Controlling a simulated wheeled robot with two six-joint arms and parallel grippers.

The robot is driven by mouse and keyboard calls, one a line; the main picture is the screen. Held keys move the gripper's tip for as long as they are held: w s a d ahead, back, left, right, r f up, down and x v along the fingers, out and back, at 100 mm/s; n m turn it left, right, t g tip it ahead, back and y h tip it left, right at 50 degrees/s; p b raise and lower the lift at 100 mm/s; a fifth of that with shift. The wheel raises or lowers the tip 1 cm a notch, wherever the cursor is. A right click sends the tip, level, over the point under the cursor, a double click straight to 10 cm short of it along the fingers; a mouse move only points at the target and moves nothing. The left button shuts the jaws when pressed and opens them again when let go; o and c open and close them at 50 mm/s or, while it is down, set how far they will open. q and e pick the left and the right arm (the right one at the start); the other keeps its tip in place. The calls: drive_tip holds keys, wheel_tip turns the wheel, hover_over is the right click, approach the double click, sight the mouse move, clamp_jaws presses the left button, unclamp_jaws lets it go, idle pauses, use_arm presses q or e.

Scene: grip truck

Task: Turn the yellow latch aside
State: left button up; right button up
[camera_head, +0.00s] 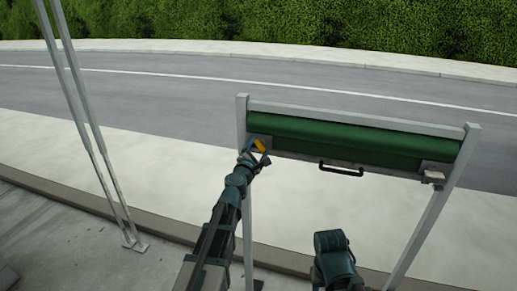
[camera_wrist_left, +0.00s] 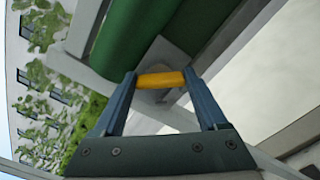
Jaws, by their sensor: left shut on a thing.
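The yellow latch (camera_head: 259,145) is at the left end of the green roller (camera_head: 360,142), by the left post of the frame. In the left wrist view the latch (camera_wrist_left: 161,80) lies crosswise between the two fingers of my left gripper (camera_wrist_left: 162,82), which is shut on it. In the head view my left gripper (camera_head: 254,153) reaches up to the latch from below and partly covers it. My right arm (camera_head: 335,255) shows at the bottom, but its gripper fingers cannot be made out.
A black handle (camera_head: 341,169) sits on the grey bar below the roller. A grey catch (camera_head: 433,177) is at the right end by the right post (camera_head: 430,220). Two thin poles (camera_head: 90,130) stand at the left. A road and hedge lie behind.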

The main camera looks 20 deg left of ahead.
use_arm(q)
drive_tip(key=m, duration=0.4)
drive_tip(key=shift+d+f+m, duration=0.1)
drive_tip(key=shift+m, duration=0.2)
drive_tip(key=shift+s+m, duration=0.1)
drive_tip(key=shift+m, duration=1.4)
use_arm(e)
drive_tip(key=shift+f, duration=0.15)
use_arm(q)
drive_tip(key=shift+m, duration=0.3)
drive_tip(key=o, duration=1.3)
